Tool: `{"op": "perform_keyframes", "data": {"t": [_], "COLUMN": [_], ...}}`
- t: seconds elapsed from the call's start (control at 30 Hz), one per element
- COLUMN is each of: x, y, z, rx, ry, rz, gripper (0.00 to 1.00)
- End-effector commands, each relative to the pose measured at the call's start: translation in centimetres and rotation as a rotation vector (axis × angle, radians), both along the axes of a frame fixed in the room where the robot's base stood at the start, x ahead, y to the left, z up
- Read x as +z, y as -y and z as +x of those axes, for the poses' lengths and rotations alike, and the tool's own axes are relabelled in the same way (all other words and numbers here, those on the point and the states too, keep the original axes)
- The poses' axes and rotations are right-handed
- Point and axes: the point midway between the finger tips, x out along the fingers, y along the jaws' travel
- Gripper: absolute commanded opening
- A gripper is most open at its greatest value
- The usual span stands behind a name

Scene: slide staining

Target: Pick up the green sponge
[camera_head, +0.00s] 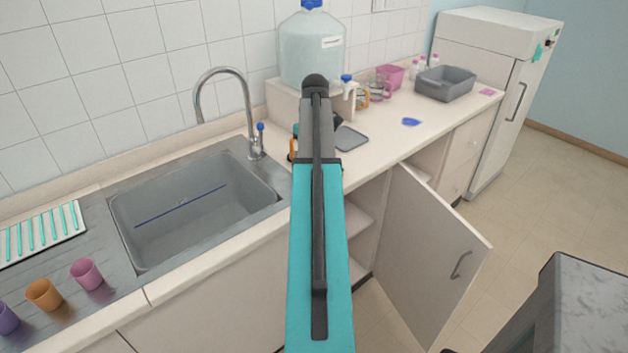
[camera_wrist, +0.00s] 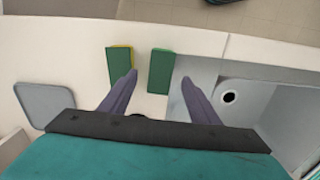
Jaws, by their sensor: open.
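In the wrist view, a plain green sponge-like block (camera_wrist: 160,66) lies on the counter beside the sink. To its left is a second green block with a yellow edge (camera_wrist: 118,62). I cannot tell for certain which is the task's sponge. My gripper (camera_wrist: 159,76) is open and empty, its purple fingers to either side of the plain block's near end in the picture. The left finger reaches between the two blocks and overlaps the yellow-edged one in view. The height above the counter is unclear. In the head view my arm mostly hides this spot.
The sink (camera_head: 190,210) lies left of my arm; its drain (camera_wrist: 228,97) shows in the wrist view. The faucet (camera_head: 250,115) stands behind it. A grey tray (camera_head: 350,138), a large water container (camera_head: 312,50) and a grey bin (camera_head: 445,83) are on the counter. A cabinet door (camera_head: 425,255) hangs open.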

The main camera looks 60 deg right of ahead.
Motion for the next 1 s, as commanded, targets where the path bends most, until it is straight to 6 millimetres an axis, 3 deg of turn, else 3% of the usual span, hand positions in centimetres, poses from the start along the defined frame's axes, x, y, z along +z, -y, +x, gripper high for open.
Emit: {"op": "perform_keyframes", "data": {"t": [0.37,0.8,1.0], "x": [-0.6,-4.4,-5.1], "y": [0.0,0.0,0.0], "z": [0.0,0.3,0.2], "rx": [-0.001,-0.002,-0.002], "ry": [-0.001,-0.001,0.0], "rz": [0.001,0.001,0.0], "gripper": [0.56,0.56,0.56]}}
